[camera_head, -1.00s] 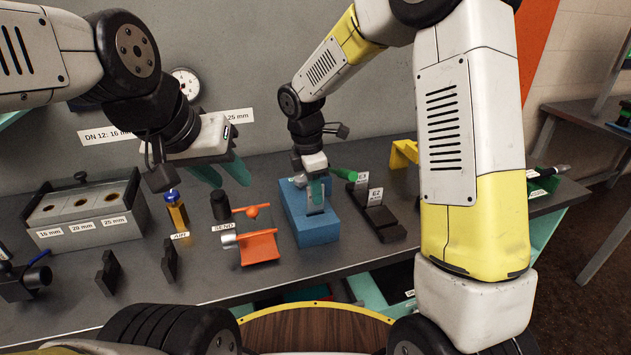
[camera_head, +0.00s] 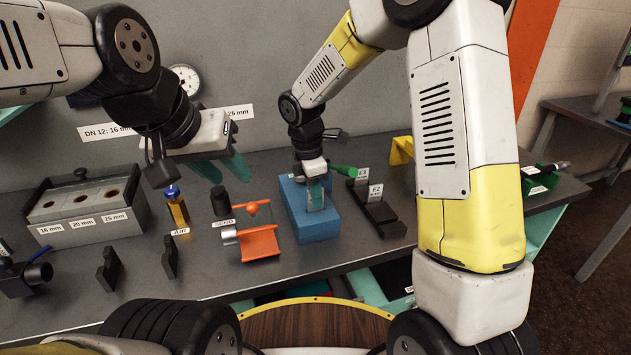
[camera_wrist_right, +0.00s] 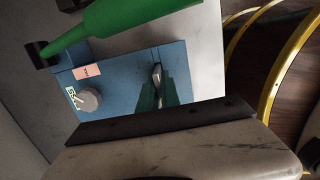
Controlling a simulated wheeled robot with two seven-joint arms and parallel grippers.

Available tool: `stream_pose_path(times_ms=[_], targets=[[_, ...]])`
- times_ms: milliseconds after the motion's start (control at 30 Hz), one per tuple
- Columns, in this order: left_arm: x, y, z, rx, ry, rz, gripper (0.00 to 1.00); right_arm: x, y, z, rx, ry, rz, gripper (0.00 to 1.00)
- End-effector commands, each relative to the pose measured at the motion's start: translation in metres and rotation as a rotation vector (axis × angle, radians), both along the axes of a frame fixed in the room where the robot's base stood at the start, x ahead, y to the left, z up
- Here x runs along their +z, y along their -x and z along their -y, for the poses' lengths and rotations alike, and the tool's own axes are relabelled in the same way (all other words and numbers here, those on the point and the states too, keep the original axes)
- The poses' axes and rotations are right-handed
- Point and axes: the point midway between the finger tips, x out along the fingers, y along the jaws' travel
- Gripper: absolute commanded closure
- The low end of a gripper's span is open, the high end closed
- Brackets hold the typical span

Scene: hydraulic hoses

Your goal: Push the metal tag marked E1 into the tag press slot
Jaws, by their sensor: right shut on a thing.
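The tag press is a blue block (camera_head: 317,226) in the middle of the bench; it also shows in the right wrist view (camera_wrist_right: 118,98) with a grey knob. My right gripper (camera_head: 316,193) points down at its top. In the right wrist view its green fingers (camera_wrist_right: 161,88) are shut on a thin metal tag (camera_wrist_right: 157,73), seen nearly edge-on. The marking on the tag cannot be read. The slot is hidden, so I cannot tell how far the tag is in it. My left gripper (camera_head: 221,169) is open and empty above the bench at the left.
A black rack (camera_head: 382,220) with labels E2 and E3 stands right of the press. A green-handled tool (camera_head: 343,170) lies behind it, close to my right gripper. An orange stand (camera_head: 259,244) is to the left. A yellow bracket (camera_head: 401,150) stands behind the rack.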

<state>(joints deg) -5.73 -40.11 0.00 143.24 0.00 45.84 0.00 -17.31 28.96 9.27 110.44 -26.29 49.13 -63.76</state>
Motion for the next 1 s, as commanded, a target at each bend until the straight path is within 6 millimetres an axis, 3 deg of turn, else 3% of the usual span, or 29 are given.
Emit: stream_pose_path(times_ms=[633, 667, 767, 1000], targets=[[0.0, 0.0, 0.0, 0.0, 0.0, 0.0, 0.64, -0.017, 0.0, 0.0, -0.001, 0.0, 0.0, 1.0], [0.0, 0.0, 0.0, 0.0, 0.0, 0.0, 0.64, -0.016, 0.0, 0.0, -0.001, 0.0, 0.0, 0.87], [0.0, 0.0, 0.0, 0.0, 0.0, 0.0, 0.64, -0.016, 0.0, 0.0, -0.001, 0.0, 0.0, 0.68], [0.0, 0.0, 0.0, 0.0, 0.0, 0.0, 0.64, -0.016, 0.0, 0.0, -0.001, 0.0, 0.0, 0.68]])
